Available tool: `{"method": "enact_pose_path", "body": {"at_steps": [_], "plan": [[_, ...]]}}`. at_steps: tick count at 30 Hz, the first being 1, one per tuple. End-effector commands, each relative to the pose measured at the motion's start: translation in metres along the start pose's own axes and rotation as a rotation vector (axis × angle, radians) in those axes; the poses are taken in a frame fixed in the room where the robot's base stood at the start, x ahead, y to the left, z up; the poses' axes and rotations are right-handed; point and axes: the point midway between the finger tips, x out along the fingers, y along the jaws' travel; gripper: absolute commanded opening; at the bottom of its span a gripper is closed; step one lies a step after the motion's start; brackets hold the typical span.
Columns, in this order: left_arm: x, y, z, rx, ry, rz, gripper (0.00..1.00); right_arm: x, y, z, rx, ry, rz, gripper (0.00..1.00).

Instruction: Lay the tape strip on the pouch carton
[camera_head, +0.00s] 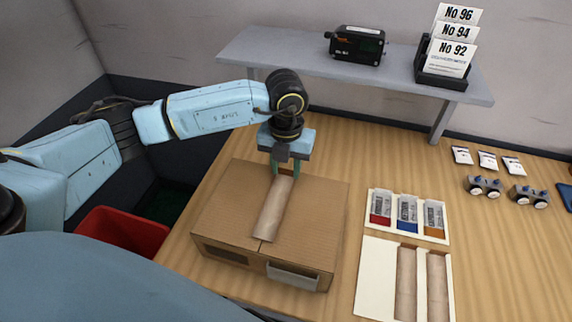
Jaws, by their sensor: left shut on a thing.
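The pouch carton (218,213) is a brown cardboard box on the wooden table, below my left arm. A brown tape strip (272,212) runs lengthwise over the middle of its top, from the far side towards the near edge. My left gripper (284,173) points down over the far part of the carton and is shut on the far end of the strip. The strip looks close to the carton top; I cannot tell whether all of it touches. The fingers partly hide the strip's far end. My right gripper is not in view.
Right of the carton are a white tray (375,275) with two more brown strips and a holder with small coloured containers (407,213). A grey shelf (290,58) stands behind, bearing a black device (357,45) and numbered cards (452,45). A red bin (125,232) is at left.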

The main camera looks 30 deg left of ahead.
Motion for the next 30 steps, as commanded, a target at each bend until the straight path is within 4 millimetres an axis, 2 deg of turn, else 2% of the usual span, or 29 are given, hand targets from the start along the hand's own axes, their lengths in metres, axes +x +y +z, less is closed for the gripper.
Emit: {"method": "enact_pose_path", "body": {"at_steps": [25, 26, 30], "plan": [[0.0037, -0.0004, 0.0000, 0.000, 0.000, 0.000, 0.14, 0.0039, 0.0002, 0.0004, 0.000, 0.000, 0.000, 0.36], [0.0037, -0.0004, -0.0001, 0.000, 0.000, 0.000, 0.37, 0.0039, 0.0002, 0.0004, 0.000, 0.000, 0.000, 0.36], [0.0037, -0.0004, -0.0001, 0.000, 0.000, 0.000, 0.56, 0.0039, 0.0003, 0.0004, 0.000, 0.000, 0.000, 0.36]]}}
